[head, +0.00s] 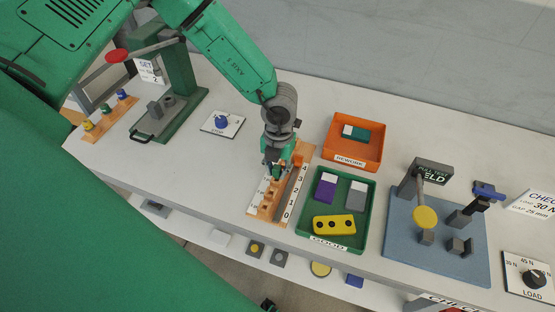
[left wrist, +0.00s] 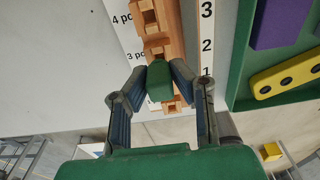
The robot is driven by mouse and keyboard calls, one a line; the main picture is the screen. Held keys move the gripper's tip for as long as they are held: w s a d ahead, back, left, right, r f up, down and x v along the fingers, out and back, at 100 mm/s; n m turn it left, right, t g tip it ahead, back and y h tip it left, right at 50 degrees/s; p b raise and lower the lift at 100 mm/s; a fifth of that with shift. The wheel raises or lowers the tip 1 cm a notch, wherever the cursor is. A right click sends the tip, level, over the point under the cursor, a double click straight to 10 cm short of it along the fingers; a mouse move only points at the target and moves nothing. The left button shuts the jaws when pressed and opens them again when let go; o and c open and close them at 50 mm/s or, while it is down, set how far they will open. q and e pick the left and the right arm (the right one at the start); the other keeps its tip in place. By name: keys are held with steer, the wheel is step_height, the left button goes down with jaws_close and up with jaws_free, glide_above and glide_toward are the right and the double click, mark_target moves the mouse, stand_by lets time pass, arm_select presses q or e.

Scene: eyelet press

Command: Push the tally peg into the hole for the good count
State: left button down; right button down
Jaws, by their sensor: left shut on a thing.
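My left gripper (head: 274,168) points down over the wooden tally board (head: 266,206). It is shut on a green peg (left wrist: 160,80), which shows between the fingertips in the left wrist view (left wrist: 158,75). The board has square holes in a row and a white number strip (head: 293,193) reading 0 to 4 on its right side. The peg hides the part of the board beneath it; whether its lower end is in a hole or above one, I cannot tell.
Right of the board, the green GOOD tray (head: 368,207) holds purple, grey and yellow pieces. The orange REWORK tray (head: 375,127) stands behind it. A pull-test stand (head: 405,185) is farther right. A green press (head: 178,75) and a blue knob (head: 222,122) are left, with clear table between.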

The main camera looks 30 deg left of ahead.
stand_by(0.4)
arm_select(q)
steer(key=shift+f+b, duration=0.3)
steer(key=shift+f, duration=0.5)
steer(key=c, duration=1.3)
jaws_free()
